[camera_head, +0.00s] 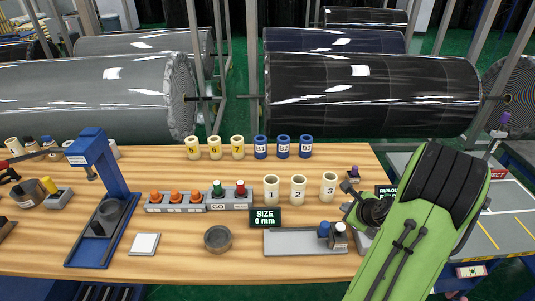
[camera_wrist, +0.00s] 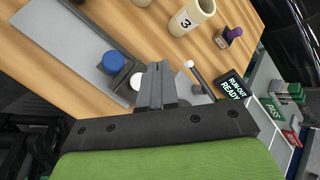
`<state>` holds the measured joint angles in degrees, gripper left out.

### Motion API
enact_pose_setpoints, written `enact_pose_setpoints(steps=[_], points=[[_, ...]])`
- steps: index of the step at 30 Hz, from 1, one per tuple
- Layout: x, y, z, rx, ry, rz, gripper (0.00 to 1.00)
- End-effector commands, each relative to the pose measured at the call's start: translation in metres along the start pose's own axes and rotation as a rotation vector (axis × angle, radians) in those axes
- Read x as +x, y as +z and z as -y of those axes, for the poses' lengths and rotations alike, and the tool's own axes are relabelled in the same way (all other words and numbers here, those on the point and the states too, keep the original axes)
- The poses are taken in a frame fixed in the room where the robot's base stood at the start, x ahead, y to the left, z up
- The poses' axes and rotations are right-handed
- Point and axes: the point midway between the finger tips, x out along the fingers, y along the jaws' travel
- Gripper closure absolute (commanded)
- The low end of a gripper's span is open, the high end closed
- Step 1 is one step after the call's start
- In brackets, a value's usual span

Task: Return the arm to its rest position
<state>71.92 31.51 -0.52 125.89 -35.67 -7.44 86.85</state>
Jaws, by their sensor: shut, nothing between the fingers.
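My arm (camera_head: 420,225) is green with a black end section and reaches over the right end of the wooden bench in the head view. My gripper (camera_wrist: 157,70) shows in the wrist view with its two grey fingers together and nothing between them. It points over the bench's right part, near a blue-capped piece (camera_wrist: 112,62) on the grey tray and a small fixture with a white knob. I cannot tell from the wrist view whether the fingers touch anything below. In the head view my arm hides part of the bench's right edge.
The grey tray (camera_head: 290,242) lies at the bench's front right. Cream cups, including one marked 3 (camera_head: 329,184), stand behind it. A "RUN-OUT READY" sign (camera_wrist: 232,87) is right of the fingers. A blue press (camera_head: 100,160) stands left. Large wrapped rolls (camera_head: 370,95) lie behind.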

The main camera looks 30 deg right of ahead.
Motion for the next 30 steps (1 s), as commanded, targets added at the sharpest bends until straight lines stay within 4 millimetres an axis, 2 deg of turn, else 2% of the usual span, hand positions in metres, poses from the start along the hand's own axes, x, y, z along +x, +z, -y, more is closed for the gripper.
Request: enact_pose_setpoints(steps=[5, 8, 11, 12, 14, 15, 17, 18, 21, 24, 27, 30], points=[[-0.001, 0.004, -0.001, -0.019, 0.005, 0.002, 1.00], [-0.010, 0.042, -0.011, -0.212, 0.053, 0.018, 1.00], [-0.038, 0.112, -0.043, -0.633, 0.146, 0.052, 1.00], [-0.055, 0.138, -0.061, -0.826, 0.183, 0.070, 1.00], [-0.083, 0.168, -0.088, -1.104, 0.230, 0.100, 1.00], [-0.103, 0.184, -0.107, -1.283, 0.254, 0.121, 1.00], [-0.136, 0.201, -0.134, -1.544, 0.279, 0.158, 1.00], [-0.158, 0.207, -0.151, -1.711, 0.290, 0.186, 1.00], [-0.211, 0.207, -0.189, -2.094, 0.299, 0.264, 1.00], [-0.248, 0.194, -0.213, -2.377, 0.289, 0.339, 1.00], [-0.268, 0.182, -0.225, -2.536, 0.278, 0.391, 1.00], [-0.274, 0.176, -0.229, -2.591, 0.278, 0.410, 1.00]])
